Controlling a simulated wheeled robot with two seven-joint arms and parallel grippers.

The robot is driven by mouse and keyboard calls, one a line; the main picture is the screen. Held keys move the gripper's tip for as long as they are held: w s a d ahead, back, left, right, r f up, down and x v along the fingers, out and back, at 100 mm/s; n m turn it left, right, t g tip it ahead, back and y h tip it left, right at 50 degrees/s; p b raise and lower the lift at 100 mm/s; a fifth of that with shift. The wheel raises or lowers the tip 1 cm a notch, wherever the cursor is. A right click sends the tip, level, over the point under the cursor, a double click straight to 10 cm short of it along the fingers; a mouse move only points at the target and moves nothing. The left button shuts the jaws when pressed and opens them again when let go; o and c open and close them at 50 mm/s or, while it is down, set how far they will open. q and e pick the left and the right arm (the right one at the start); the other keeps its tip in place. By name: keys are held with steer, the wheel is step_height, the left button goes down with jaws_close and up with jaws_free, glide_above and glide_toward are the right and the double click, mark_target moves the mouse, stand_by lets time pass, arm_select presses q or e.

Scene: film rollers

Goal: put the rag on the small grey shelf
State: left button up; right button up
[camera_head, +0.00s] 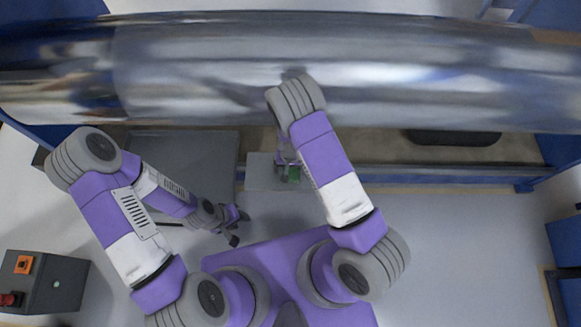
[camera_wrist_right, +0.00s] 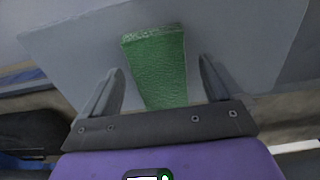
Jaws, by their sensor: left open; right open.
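The green rag (camera_wrist_right: 158,72) lies on the flat grey surface of the small grey shelf (camera_wrist_right: 78,50). In the head view, a bit of the rag (camera_head: 294,174) shows on the small grey shelf (camera_head: 262,178) below the big roller; my right arm hides part of both. My right gripper (camera_wrist_right: 161,68) is open, with one finger on each side of the rag and a gap to it on both sides. In the head view this gripper (camera_head: 286,160) is partly hidden by its own arm. My left gripper (camera_head: 236,228) is open and empty, below and left of the shelf.
A large shiny metal roller (camera_head: 400,70) spans the top of the head view, close above my right arm. A dark box with orange and red buttons (camera_head: 45,281) stands at bottom left. A dark oblong thing (camera_head: 453,137) lies under the roller. The floor at right (camera_head: 480,250) is clear.

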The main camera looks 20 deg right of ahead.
mark_target(291, 169)
step_height(291, 169, up, 10)
steer(key=r+p, duration=0.1)
steer(key=p, duration=0.3)
steer(key=s+a+f+y, duration=0.1)
steer(key=s+y, duration=0.1)
steer(key=s, duration=0.5)
steer(key=s+a+f+y, duration=0.1)
steer(key=s+f+y, duration=0.1)
steer(key=s, duration=0.6)
steer(key=shift+a+n+t, duration=0.15)
steer(key=shift+n+t, duration=0.15)
steer(key=shift+s, duration=0.1)
